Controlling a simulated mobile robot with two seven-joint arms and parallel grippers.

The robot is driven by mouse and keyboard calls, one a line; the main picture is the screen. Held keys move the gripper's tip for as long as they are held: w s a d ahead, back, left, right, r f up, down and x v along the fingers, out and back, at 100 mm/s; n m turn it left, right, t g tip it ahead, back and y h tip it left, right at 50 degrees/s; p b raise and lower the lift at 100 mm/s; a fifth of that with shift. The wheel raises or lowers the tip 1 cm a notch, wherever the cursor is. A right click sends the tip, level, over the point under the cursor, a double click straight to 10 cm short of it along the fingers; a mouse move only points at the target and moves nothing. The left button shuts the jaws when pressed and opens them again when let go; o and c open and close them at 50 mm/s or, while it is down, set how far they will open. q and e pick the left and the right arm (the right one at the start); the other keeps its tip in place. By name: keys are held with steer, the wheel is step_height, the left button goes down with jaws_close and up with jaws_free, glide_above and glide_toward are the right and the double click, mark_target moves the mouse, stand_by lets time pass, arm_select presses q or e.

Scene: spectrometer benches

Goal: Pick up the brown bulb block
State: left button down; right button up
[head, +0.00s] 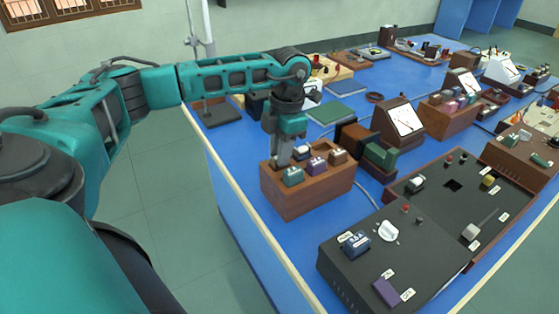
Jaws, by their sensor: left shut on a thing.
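A brown wooden rack (312,195) stands near the left edge of the blue bench and holds several small bulb blocks. A brown block (337,157) sits at the rack's right end, beside a purple block (316,167) and a teal block (292,177). A blue block (302,152) sits behind them. My left gripper (284,158) points down at the rack's rear left corner, behind the teal block and apart from the brown block at the right end. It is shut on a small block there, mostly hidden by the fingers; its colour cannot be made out. My right gripper is not in view.
A black control panel (430,240) with knobs lies to the right and front. A dark green block (380,156) and a brown meter (398,122) stand close behind the rack. More instruments crowd the bench (235,165) further back. Floor is clear at left.

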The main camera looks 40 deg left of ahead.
arm_select(q)
steer(key=shift+r, duration=0.1)
stand_by(0.3)
step_height(320, 180, up, 23)
steer(key=p, duration=0.4)
stand_by(0.5)
steer(key=shift+f, duration=0.2)
